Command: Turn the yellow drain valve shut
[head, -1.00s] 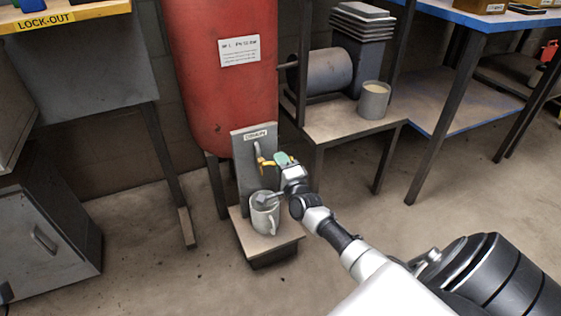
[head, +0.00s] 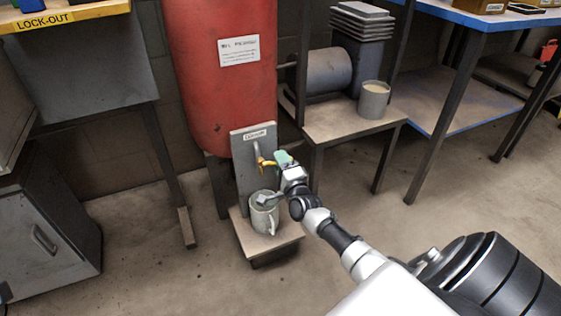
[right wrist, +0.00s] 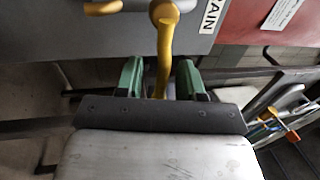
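The yellow drain valve (head: 264,162) sits on a grey upright panel below the red tank, under a "DRAIN" label. In the right wrist view its yellow handle (right wrist: 163,70) runs down between the green fingertips of my right gripper (right wrist: 160,80). The fingers are apart, with a gap on both sides of the handle, so the gripper is around it without visibly gripping it. In the head view my right gripper (head: 281,161) is at the right side of the valve. My left gripper is not in view.
The red tank (head: 222,90) rises behind. Open floor lies in front.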

